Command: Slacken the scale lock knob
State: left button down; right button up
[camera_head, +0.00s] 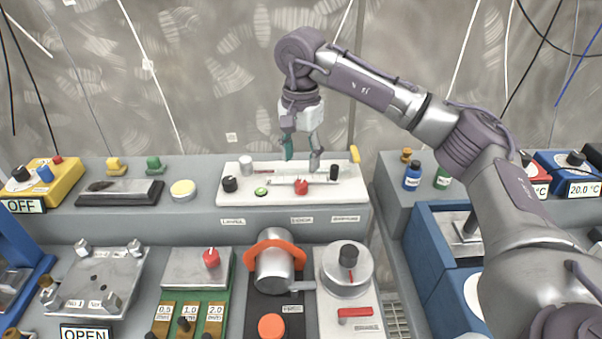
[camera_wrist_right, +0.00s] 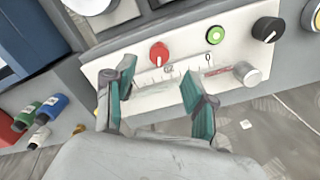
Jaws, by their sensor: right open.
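A white scale panel (camera_head: 270,202) lies on the raised bench shelf and also fills the upper part of the right wrist view (camera_wrist_right: 140,104). It carries a red knob (camera_head: 301,187) near a marked scale; the red knob shows clearly in the right wrist view (camera_wrist_right: 159,52). I cannot read its label well enough to be sure it is the lock knob. My right gripper (camera_head: 301,157) is open and empty above the panel, behind the red knob and apart from it. Its two teal-padded fingers (camera_wrist_right: 160,88) show in the wrist view. My left gripper is out of view.
The panel also has a black knob (camera_head: 230,184), a green button (camera_head: 261,191) and a silver knob (camera_head: 246,165). A yellow piece (camera_head: 354,154) stands at its back right corner.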

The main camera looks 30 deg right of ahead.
aim_at(301, 183)
jog(key=shift+r, duration=2.7)
